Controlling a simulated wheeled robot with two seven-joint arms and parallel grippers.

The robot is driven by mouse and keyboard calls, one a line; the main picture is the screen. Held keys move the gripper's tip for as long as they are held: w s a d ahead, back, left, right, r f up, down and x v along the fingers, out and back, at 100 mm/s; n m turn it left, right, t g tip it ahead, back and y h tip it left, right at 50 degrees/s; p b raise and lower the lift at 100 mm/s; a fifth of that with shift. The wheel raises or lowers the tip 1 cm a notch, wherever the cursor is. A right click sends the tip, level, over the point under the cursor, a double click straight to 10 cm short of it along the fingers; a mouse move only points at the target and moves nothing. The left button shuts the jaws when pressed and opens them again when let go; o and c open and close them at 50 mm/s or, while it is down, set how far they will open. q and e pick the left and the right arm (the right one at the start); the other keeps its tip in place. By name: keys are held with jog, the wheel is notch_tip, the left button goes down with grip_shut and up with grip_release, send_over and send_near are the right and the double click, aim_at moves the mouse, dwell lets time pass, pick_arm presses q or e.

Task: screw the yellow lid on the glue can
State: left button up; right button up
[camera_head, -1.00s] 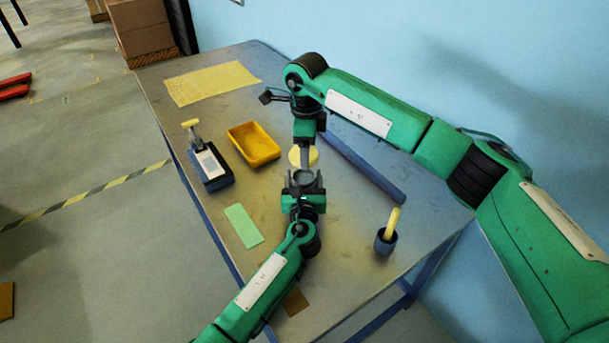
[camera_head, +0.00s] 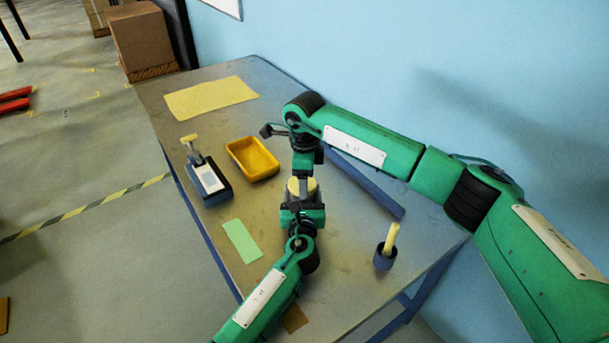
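The round pale-yellow lid (camera_head: 312,185) is at the lower end of my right gripper (camera_head: 303,182), whose narrow fingers cover its middle. The lid sits right over the top of the glue can (camera_head: 312,197); whether it touches the rim or is threaded I cannot tell. The can looks grey and upright, and only a little of it shows. My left gripper (camera_head: 302,209) is around the can from the near side and looks shut on it. The fingertips of both grippers are partly hidden.
A yellow tray (camera_head: 268,173), a dark block-shaped holder with a white label (camera_head: 208,182) and a green card (camera_head: 241,241) lie to the left. A blue bar (camera_head: 365,184) lies to the right, with a cup holding a yellow-handled tool (camera_head: 384,260) nearer. A yellow sheet (camera_head: 210,98) lies at the back.

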jog(key=shift+f, duration=0.45)
jog(key=shift+f, duration=0.45)
pick_arm(q)
jog(key=shift+s+d+r, duration=0.1)
jog(key=shift+d+r, duration=0.05)
jog(key=shift+r, duration=0.1)
pick_arm(e)
jog(key=shift+s+d+f, duration=0.15)
jog(key=shift+f, duration=0.45)
jog(key=shift+r, duration=0.3)
jog(key=shift+r, duration=0.4)
dwell(0.8)
pick_arm(q)
jog(key=shift+f, duration=0.15)
pick_arm(e)
jog(key=shift+f, duration=0.15)
